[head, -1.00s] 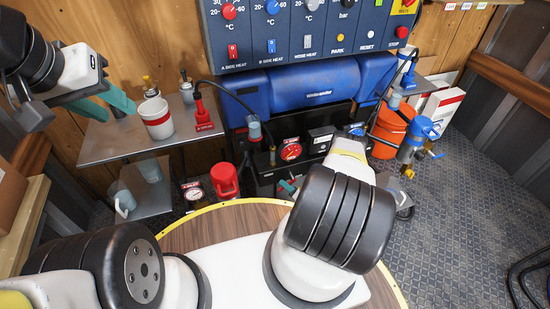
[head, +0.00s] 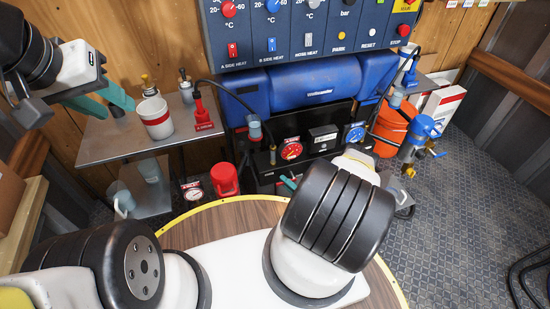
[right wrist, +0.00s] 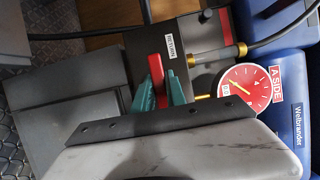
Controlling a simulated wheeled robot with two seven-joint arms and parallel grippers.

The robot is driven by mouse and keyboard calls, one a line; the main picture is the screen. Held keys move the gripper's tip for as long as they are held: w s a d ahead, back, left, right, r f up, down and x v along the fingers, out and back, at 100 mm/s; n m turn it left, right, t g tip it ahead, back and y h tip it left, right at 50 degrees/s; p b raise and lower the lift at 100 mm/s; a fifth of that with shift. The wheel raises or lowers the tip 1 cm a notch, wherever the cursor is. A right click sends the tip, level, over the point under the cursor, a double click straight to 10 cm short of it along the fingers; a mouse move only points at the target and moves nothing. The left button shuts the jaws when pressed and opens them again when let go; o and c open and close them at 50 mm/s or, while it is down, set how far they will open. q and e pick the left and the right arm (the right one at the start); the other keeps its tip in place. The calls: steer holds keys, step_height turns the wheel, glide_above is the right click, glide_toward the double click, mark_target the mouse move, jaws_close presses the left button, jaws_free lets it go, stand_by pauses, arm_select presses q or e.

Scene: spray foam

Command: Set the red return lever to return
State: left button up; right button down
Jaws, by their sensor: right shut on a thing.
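The red return lever (right wrist: 156,68) shows in the right wrist view against a dark block, beside a white RETURN label (right wrist: 175,49). My right gripper (right wrist: 160,88) has its teal fingers on either side of the lever and is shut on it. In the head view only a teal bit of the right gripper (head: 288,183) shows beside the machine's lower front; my own arm hides the rest, and I cannot make out the lever there. My left gripper (head: 119,108) is open and empty over the metal shelf at the left, its teal fingers apart.
The red A SIDE gauge (right wrist: 244,92) and brass fittings sit close right of the right gripper. A white cup (head: 155,117) stands near the left gripper.

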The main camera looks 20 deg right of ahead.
stand_by(0.4)
steer(key=c, duration=1.4)
jaws_free()
steer(key=shift+o, duration=0.2)
steer(key=v, duration=0.7)
steer(key=shift+s+d, duration=0.2)
steer(key=shift+s, duration=0.15)
steer(key=shift+s, duration=0.1)
